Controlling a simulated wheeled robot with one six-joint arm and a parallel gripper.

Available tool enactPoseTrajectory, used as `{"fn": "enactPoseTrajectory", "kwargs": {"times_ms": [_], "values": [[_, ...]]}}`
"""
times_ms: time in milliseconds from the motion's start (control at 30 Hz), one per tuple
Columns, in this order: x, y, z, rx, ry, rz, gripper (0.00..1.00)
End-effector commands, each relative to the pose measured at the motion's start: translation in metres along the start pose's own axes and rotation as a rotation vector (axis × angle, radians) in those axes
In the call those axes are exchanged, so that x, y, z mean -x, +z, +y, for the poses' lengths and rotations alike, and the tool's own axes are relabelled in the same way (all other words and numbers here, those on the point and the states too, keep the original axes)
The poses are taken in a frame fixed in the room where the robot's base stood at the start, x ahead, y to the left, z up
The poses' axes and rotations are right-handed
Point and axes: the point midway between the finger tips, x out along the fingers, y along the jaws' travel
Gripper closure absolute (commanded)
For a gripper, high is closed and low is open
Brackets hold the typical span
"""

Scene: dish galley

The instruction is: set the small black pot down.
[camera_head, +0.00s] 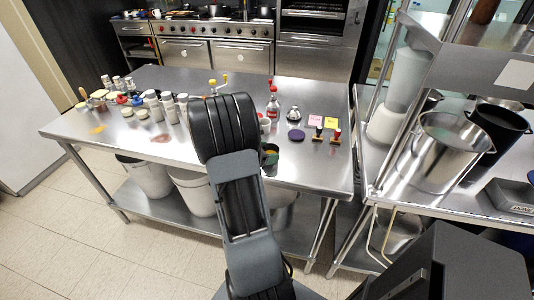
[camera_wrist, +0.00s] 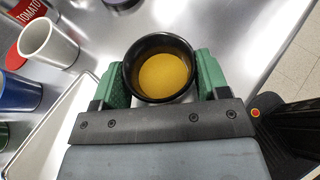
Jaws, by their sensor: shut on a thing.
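The small black pot (camera_wrist: 161,69) is round and open, with yellow-orange contents inside. My gripper (camera_wrist: 162,76) is shut on it, with a green finger against each side. In the head view the pot (camera_head: 270,153) shows only in part beside my arm, at the near edge of the steel table (camera_head: 310,172). My arm hides much of it there. The pot looks upright. I cannot tell whether its base touches the tabletop.
A white cup (camera_wrist: 48,46), a blue container (camera_wrist: 18,92) and a red-labelled tomato container (camera_wrist: 28,12) stand left of the pot in the wrist view. A dark purple disc (camera_head: 297,135) and two stamps (camera_head: 335,136) lie farther right on the table.

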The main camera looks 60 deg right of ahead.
Motion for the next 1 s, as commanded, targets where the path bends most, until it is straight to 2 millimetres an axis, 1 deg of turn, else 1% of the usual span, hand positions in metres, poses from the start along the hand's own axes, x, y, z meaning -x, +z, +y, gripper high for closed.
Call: {"fn": "enactPoseTrajectory", "kwargs": {"times_ms": [233, 367, 400, 600, 667, 867, 1000], "values": [[-0.0003, -0.0002, 0.0001, -0.001, 0.001, -0.001, 0.61], [-0.0019, -0.0040, 0.0000, -0.001, 0.000, 0.000, 0.61], [-0.0021, -0.0044, 0.0000, -0.001, 0.000, 0.000, 0.31], [-0.0017, -0.0033, -0.0001, -0.001, 0.000, 0.000, 0.11], [-0.0017, -0.0033, 0.0000, -0.001, 0.000, 0.000, 0.06], [-0.0016, -0.0030, 0.0000, -0.001, 0.000, 0.000, 0.06], [0.0024, 0.0019, 0.0003, -0.001, 0.002, 0.000, 0.06]]}}
